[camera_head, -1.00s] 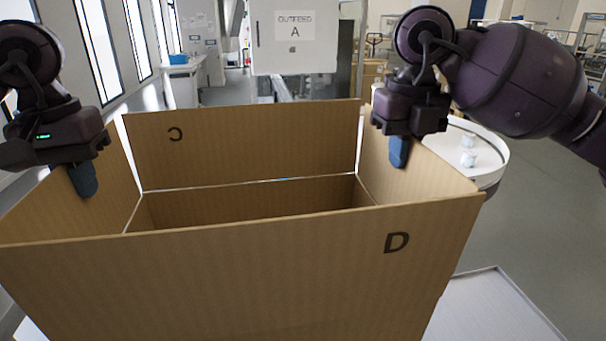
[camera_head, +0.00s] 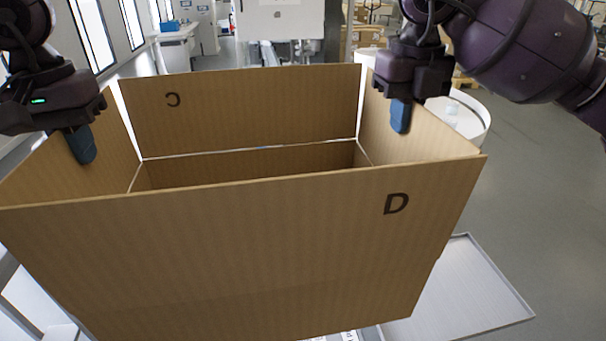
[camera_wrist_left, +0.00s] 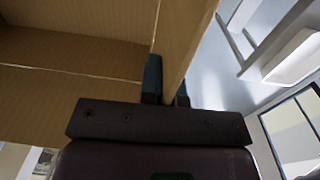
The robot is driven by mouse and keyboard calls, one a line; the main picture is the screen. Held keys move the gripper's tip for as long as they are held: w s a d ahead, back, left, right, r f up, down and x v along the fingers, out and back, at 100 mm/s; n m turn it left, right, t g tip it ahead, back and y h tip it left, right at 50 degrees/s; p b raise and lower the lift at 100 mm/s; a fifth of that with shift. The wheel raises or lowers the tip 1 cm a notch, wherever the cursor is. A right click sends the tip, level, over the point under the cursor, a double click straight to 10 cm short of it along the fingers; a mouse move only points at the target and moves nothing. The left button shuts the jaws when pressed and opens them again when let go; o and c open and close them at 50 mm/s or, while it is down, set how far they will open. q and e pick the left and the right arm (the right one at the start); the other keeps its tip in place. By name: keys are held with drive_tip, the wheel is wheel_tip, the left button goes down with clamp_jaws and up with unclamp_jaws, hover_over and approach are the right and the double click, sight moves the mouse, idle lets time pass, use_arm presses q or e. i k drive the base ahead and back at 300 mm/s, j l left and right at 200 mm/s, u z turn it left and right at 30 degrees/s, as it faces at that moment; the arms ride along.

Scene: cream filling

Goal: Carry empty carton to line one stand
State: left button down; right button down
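A large open cardboard carton (camera_head: 250,250) fills the middle of the head view, with a D on its near side and a C on its far flap. The inside that I can see is empty; its bottom is hidden. My left gripper (camera_head: 82,145) is shut on the carton's left wall; the left wrist view shows its fingers on both sides of that cardboard wall (camera_wrist_left: 182,45). My right gripper (camera_head: 401,116) has one blue finger inside the right wall; its other finger is hidden behind the wall, and it appears shut on it.
A grey metal tray-like surface (camera_head: 470,295) lies below the carton at the lower right. A round white table (camera_head: 478,118) stands behind the right wall. A white machine panel (camera_head: 280,20) stands ahead. Open floor (camera_head: 555,200) lies at the right.

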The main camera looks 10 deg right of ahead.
sight(437, 285)
drive_tip(key=k+l, duration=0.1)
drive_tip(key=l, duration=0.4)
drive_tip(key=k+l, duration=0.1)
drive_tip(key=l, duration=0.4)
drive_tip(key=k+l, duration=0.15)
drive_tip(key=l, duration=0.4)
drive_tip(key=k+l, duration=0.1)
drive_tip(key=l, duration=0.4)
drive_tip(key=k+l, duration=0.1)
drive_tip(key=l, duration=0.4)
